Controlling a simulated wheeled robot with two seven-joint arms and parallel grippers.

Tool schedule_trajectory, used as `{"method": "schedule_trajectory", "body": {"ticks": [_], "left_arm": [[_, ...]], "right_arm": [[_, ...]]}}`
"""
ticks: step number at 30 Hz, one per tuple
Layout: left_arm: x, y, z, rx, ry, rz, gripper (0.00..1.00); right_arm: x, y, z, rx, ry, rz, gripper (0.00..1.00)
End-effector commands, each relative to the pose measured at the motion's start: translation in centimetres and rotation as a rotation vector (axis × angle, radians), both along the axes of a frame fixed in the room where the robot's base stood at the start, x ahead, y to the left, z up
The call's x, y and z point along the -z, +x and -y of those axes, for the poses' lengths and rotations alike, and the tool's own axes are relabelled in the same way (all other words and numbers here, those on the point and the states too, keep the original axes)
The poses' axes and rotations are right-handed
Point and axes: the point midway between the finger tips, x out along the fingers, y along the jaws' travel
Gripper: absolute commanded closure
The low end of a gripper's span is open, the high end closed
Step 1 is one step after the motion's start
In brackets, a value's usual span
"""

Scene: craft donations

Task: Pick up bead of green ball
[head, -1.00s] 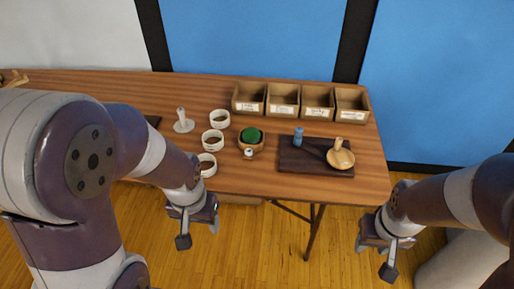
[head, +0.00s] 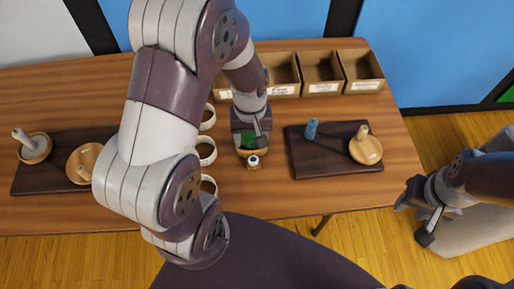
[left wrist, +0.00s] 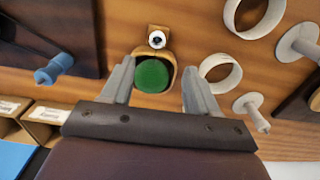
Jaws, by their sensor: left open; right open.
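The green ball (head: 249,142) sits in a small wooden holder (head: 256,152) with a white-and-black round knob at its front. In the left wrist view the green ball (left wrist: 152,75) lies in its holder (left wrist: 171,61) between the spread fingers, nearer the left one. My left gripper (head: 250,140) is open above the ball and hides part of it in the head view; it also shows in the left wrist view (left wrist: 160,85). I cannot tell whether a finger touches the ball or holder. My right gripper (head: 428,222) is open and empty, off the table's right front edge.
White rings (head: 205,151) stand left of the holder. A dark board (head: 335,165) with a blue peg (head: 312,128) and a wooden disc (head: 366,148) lies to the right. Labelled bins (head: 322,86) line the back. Another dark board (head: 35,183) is at the left.

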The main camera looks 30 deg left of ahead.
Motion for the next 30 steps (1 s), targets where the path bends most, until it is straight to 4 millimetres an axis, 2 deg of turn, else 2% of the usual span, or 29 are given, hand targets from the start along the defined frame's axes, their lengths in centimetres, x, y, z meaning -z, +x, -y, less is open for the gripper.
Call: {"method": "schedule_trajectory", "body": {"ticks": [3, 6, 11, 18, 26, 29, 30], "left_arm": [[3.1, -0.1, 0.0, -0.001, 0.000, -0.004, 0.40], [5.0, -0.1, 0.0, 0.000, 0.000, -0.004, 0.40], [6.8, -0.1, 0.1, 0.001, 0.000, -0.004, 0.40], [11.0, 0.2, 0.4, 0.001, 0.000, -0.002, 0.40], [11.5, 0.2, 0.4, 0.001, -0.001, 0.001, 0.40], [11.4, 0.2, 0.4, 0.002, -0.001, 0.001, 0.70], [11.4, 0.2, 0.4, 0.002, -0.001, 0.001, 0.83]], "right_arm": [[0.5, 0.0, 0.0, 0.000, 0.000, 0.000, 0.57], [0.7, 0.0, 0.0, 0.000, 0.000, 0.000, 0.57], [0.8, 0.0, 0.0, 0.000, 0.000, 0.000, 0.57], [1.1, 0.0, 0.0, 0.000, 0.000, 0.000, 0.57], [1.1, 0.0, 0.0, 0.000, 0.000, 0.000, 0.57], [1.1, 0.0, 0.0, 0.000, 0.000, 0.000, 0.57], [1.1, 0.0, 0.0, 0.000, 0.000, 0.000, 0.57]]}}
